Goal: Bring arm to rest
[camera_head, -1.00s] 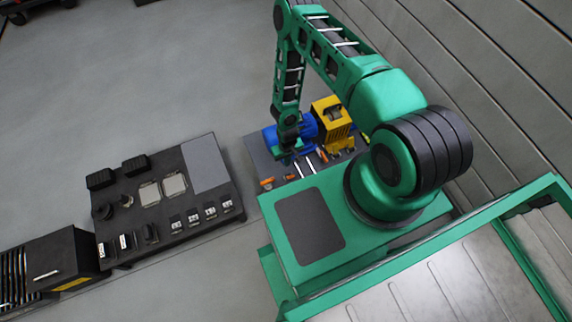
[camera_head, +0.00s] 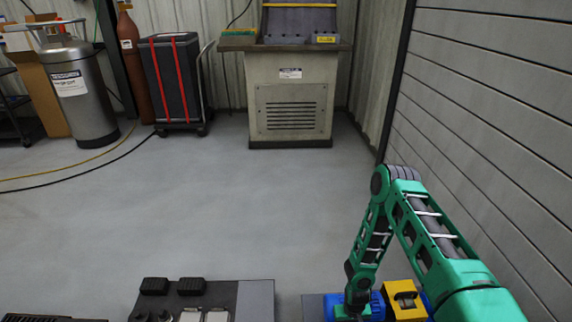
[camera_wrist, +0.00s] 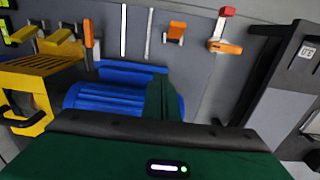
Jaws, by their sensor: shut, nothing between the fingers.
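My green arm (camera_head: 435,235) is bent at a raised elbow and reaches down at the bottom right of the head view. My gripper (camera_wrist: 165,100) is shut and empty in the wrist view. It shows close beside the blue motor (camera_wrist: 100,94), partly in front of it; I cannot tell whether they touch. The motor is next to a yellow unit (camera_wrist: 40,88) on a grey plate (camera_wrist: 190,75). In the head view, the yellow unit (camera_head: 402,297) and bits of the blue motor (camera_head: 377,306) show at the bottom edge.
Orange-handled clamps (camera_wrist: 222,46) stand on the plate. A dark panel (camera_head: 257,298) lies to the left. A slatted wall (camera_head: 480,100) runs close on the right. A workbench cabinet (camera_head: 290,115), black wheeled case (camera_head: 175,80) and metal tank (camera_head: 82,95) stand behind. The middle floor is clear.

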